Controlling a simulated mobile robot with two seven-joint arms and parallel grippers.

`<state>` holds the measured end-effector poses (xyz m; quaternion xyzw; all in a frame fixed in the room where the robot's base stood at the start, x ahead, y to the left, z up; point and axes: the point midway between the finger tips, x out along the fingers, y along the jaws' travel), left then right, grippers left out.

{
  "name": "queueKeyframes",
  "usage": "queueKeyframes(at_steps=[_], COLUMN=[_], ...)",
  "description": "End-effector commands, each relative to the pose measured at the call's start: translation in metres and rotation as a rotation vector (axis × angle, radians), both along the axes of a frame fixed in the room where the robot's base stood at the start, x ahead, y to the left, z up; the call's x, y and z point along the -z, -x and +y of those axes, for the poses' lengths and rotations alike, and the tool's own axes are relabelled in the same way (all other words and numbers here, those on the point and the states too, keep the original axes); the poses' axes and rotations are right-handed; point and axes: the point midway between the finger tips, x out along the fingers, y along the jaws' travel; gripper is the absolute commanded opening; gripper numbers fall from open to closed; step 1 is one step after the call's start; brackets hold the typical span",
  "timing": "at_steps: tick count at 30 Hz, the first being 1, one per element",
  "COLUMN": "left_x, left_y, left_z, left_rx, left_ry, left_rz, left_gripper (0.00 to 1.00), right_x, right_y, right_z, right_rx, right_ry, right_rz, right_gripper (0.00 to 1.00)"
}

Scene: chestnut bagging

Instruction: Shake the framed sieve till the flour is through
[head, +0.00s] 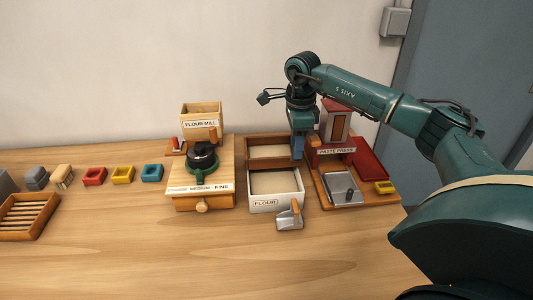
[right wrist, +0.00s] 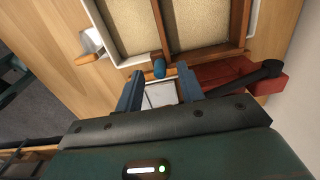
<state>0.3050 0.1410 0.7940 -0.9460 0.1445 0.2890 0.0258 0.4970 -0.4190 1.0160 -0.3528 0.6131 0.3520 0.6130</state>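The framed sieve appears to be the brown wooden frame (head: 268,163) with a pale, grainy surface inside; its frame also shows in the right wrist view (right wrist: 241,25). The white flour box (head: 276,206) stands directly in front of it, also pale inside. A blue knob (right wrist: 159,68) sits at the frame's near side in the right wrist view. My right gripper (right wrist: 160,90) has its fingers apart, with the knob just beyond the gap between them; nothing is gripped. In the head view the right gripper (head: 298,147) hangs at the frame's right side. My left gripper is out of view.
The flour mill (head: 200,176) stands to the left and the paste press (head: 344,186) to the right. A metal scoop (head: 289,218) lies before the flour box. Coloured blocks, including a yellow one (head: 122,174), and a slatted tray (head: 27,214) are far left. The front table is clear.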

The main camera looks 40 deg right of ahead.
Motion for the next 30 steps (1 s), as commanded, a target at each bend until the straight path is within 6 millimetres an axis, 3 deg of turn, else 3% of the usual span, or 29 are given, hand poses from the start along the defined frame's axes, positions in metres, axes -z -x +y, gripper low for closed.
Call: queueKeyframes(at_steps=[16,25,30], left_x=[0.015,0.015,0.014], left_y=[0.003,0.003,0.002], left_z=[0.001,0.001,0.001], left_rx=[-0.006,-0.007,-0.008], left_ry=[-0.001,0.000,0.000], left_rz=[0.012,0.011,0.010], left_gripper=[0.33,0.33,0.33], right_x=[0.019,0.020,0.020], right_y=[0.000,0.000,0.000], right_z=[0.000,0.000,0.000], right_rx=[0.000,0.000,0.000], right_ry=[0.000,0.000,0.000], right_rz=[0.000,0.000,0.000], right_gripper=[0.38,0.38,0.24])
